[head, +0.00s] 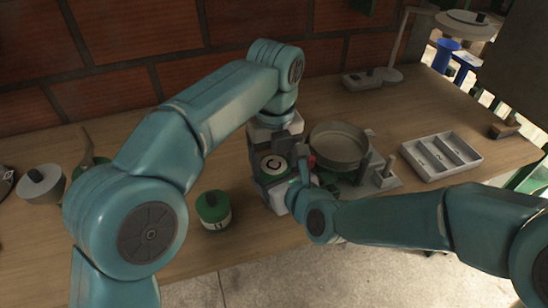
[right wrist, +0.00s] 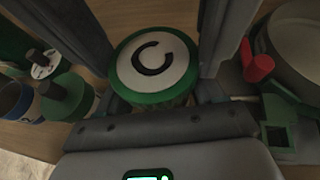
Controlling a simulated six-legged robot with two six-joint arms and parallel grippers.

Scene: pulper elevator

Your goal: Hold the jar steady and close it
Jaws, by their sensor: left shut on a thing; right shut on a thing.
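The jar has a round white lid top with a black "C" and a green rim (head: 275,165); the lid (right wrist: 153,62) sits level on it. A little of the jar body shows under the rim in the right wrist view. My left gripper (head: 280,158) reaches in from behind, its grey fingers on either side of the jar. My right gripper (right wrist: 158,105) is shut on the jar from the near side. I cannot tell exactly which fingers press the lid and which the body; the grippers hide most of the jar.
A green-lidded container (head: 213,208) stands left of the jar. A round metal pan (head: 339,145) is close on the right, with a red knob (right wrist: 260,68) between. A compartment tray (head: 440,155) lies farther right. The table's front edge is near; brick wall behind.

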